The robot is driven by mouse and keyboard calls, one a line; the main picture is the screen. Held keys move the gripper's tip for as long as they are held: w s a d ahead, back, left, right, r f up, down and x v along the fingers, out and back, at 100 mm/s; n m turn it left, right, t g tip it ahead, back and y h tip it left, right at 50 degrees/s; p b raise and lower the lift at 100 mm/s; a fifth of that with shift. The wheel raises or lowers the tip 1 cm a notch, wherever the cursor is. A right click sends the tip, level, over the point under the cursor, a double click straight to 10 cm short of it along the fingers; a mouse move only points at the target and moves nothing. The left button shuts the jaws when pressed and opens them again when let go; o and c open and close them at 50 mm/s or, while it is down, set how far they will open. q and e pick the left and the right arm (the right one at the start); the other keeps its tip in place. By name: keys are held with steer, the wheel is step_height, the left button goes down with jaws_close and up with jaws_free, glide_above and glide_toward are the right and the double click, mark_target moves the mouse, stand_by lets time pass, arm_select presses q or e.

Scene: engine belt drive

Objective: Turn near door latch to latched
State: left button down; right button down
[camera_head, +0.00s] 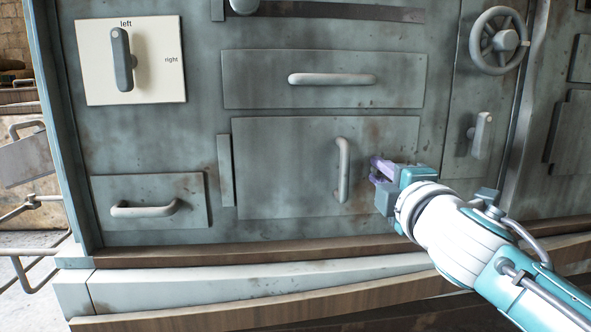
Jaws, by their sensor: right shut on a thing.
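The near door (285,170) is a wide grey-green panel low in the cabinet. It looks closed, and a vertical grey bar handle (342,170) stands on its right half. My right gripper (377,171) is at the door's right side, just right of that handle and apart from it. Its purple-tipped fingers are shut on the near door latch, which they largely hide. I cannot tell how the latch is turned. My left gripper is not in view.
A grey lever (123,60) on a cream plate marked left and right is at upper left. Drawers with bar handles sit above (325,80) and at lower left (150,203). A handwheel (498,40) and another lever (481,135) are to the right.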

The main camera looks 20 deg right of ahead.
stand_by(0.4)
steer(key=c, duration=0.8)
jaws_free()
steer(key=shift+s+a+p, duration=0.15)
steer(key=shift+s+p, duration=0.15)
steer(key=shift+s, duration=0.2)
steer(key=shift+p+v, duration=0.8)
steer(key=shift+v, duration=3.65)
